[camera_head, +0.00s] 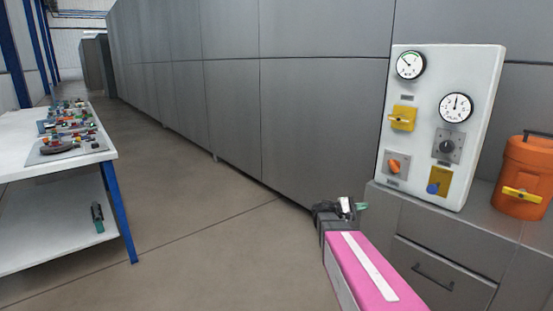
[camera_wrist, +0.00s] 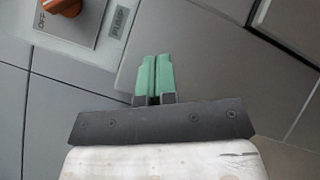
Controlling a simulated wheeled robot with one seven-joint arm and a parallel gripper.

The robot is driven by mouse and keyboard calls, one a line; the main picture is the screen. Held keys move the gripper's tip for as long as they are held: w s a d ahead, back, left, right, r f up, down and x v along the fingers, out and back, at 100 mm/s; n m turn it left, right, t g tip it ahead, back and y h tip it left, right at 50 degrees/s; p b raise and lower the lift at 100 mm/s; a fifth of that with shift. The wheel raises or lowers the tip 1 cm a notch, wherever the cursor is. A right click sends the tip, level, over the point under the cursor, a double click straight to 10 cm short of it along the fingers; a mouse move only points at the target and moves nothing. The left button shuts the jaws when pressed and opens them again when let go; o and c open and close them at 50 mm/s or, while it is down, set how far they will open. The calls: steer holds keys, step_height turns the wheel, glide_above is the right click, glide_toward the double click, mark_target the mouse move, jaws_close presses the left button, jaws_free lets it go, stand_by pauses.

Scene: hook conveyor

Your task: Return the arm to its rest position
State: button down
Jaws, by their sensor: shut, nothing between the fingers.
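My gripper (camera_head: 362,206) is at the end of my pink arm, low in front of the grey cabinets and left of the white control panel (camera_head: 420,128). In the wrist view its two green fingers (camera_wrist: 154,78) are together with nothing between them. The panel's orange knob (camera_wrist: 63,6) and part of its face show at the top left of the wrist view, apart from the fingertips. The arm reaches forward from the bottom of the head view.
Grey cabinets (camera_head: 230,110) run along the back, with a drawer unit (camera_head: 440,265) below the panel. An orange container (camera_head: 524,178) stands right of the panel. A white table (camera_head: 20,140) with several tools is at the left. The floor (camera_head: 190,225) between is clear.

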steer(key=s+a+f+m+y, duration=0.1)
steer(key=s+a+f+y, duration=0.2)
steer(key=s+f+y, duration=0.3)
steer(key=s+a+f+m+y, duration=0.1)
steer(key=s+a+f+y, duration=0.3)
steer(key=f, duration=0.3)
steer(key=s+a+f+m+y, duration=0.2)
steer(key=a+y, duration=0.3)
steer(key=s+a+f+m+y, duration=0.1)
steer(key=s+a+f+y, duration=0.1)
steer(key=a, duration=0.4)
steer(key=s+y, duration=0.1)
steer(key=y, duration=0.1)
steer(key=shift+a+m+y, duration=0.25)
steer(key=shift+m+y, duration=0.15)
steer(key=shift+f+t, duration=0.1)
steer(key=shift+t, duration=0.2)
